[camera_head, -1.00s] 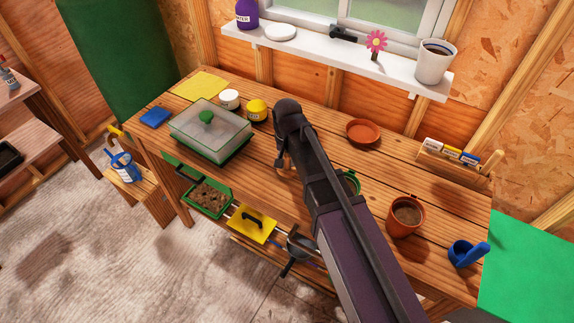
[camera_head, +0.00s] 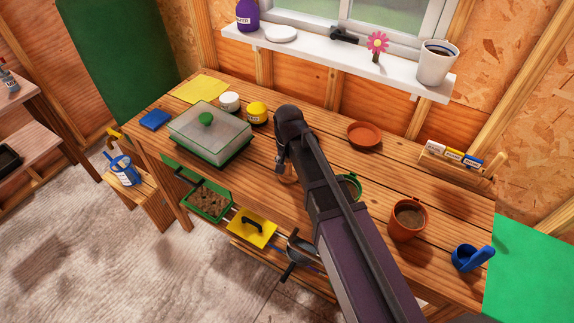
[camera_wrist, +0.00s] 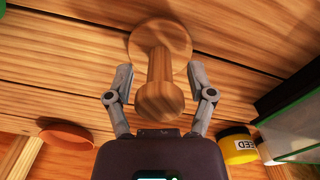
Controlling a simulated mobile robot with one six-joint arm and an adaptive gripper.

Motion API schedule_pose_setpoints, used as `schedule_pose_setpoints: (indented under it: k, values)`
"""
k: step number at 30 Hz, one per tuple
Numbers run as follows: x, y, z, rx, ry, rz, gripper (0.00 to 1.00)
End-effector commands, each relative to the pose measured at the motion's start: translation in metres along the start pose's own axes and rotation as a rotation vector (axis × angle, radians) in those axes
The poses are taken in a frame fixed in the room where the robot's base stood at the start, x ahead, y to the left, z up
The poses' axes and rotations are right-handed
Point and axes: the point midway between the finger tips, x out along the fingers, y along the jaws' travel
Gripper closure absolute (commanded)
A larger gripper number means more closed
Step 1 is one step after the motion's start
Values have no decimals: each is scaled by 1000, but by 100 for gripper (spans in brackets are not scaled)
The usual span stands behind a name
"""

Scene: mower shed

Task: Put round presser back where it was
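The round presser (camera_wrist: 160,103) is a wooden disc with an upright knob handle. In the wrist view it appears to stand on the plank bench top, disc down. My gripper (camera_wrist: 160,78) is open, with one finger on each side of the handle and gaps between fingers and wood. In the head view my gripper (camera_head: 286,165) is low over the middle of the bench (camera_head: 262,185), and my arm hides most of the presser there.
A lidded seed tray (camera_head: 210,135) and the yellow seed pot (camera_head: 257,112) are to the left. A terracotta saucer (camera_head: 364,134) lies behind. A green pot (camera_head: 350,186), a soil-filled terracotta pot (camera_head: 408,220) and a blue scoop cup (camera_head: 468,258) stand to the right, with a label rack (camera_head: 455,160) behind.

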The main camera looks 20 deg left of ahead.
Motion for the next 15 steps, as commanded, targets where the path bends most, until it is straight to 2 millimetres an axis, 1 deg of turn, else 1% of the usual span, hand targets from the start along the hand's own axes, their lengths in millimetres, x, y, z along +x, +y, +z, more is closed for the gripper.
schedule_pose_setpoints:
  k: [8, 15]
  values:
    - [-1, 0, 0, -1, 0, 0, 30]
    - [-9, -1, 0, -1, 0, 0, 30]
